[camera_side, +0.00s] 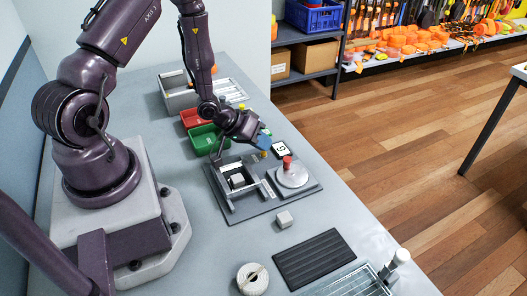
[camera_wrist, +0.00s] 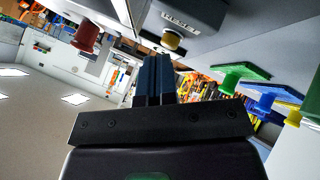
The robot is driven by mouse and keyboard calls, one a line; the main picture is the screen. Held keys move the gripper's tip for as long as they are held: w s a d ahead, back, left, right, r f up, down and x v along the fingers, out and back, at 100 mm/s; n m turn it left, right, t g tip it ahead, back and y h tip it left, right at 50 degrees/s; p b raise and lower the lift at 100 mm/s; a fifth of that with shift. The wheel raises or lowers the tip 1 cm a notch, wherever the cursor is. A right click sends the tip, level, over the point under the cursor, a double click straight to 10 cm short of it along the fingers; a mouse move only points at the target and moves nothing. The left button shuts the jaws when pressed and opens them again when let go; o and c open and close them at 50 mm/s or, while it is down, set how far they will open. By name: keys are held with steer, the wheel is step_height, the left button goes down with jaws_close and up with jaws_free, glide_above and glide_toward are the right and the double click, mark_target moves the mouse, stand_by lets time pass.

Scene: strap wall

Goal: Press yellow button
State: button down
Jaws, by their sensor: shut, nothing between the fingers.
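My gripper (camera_side: 263,142) hangs low over the far edge of the dark board, its blue fingers shut together with nothing between them; they also show in the wrist view (camera_wrist: 153,75). A yellow button (camera_wrist: 171,39) sits beside a "RESET" label in the wrist view, close to the fingertips. In the side view a small yellow button (camera_side: 264,154) shows just below the fingertips. I cannot tell whether the fingers touch it. Another yellow knob-like piece (camera_wrist: 293,118) stands in a row with green (camera_wrist: 229,84) and blue (camera_wrist: 263,106) ones.
The dark board (camera_side: 235,212) carries a red knob (camera_side: 287,161) on a white disc (camera_side: 293,176) and a grey frame. Green (camera_side: 204,141) and red (camera_side: 193,117) bins stand behind. A pale cube (camera_side: 284,219), a ribbed black mat (camera_side: 315,258) and a white roll (camera_side: 252,279) lie nearer.

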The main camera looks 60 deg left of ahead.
steer(key=shift+a+f, duration=0.15)
steer(key=shift+f, duration=0.3)
stand_by(0.6)
steer(key=shift+r, duration=0.8)
steer(key=shift+r, duration=0.1)
steer(key=shift+r, duration=2.4)
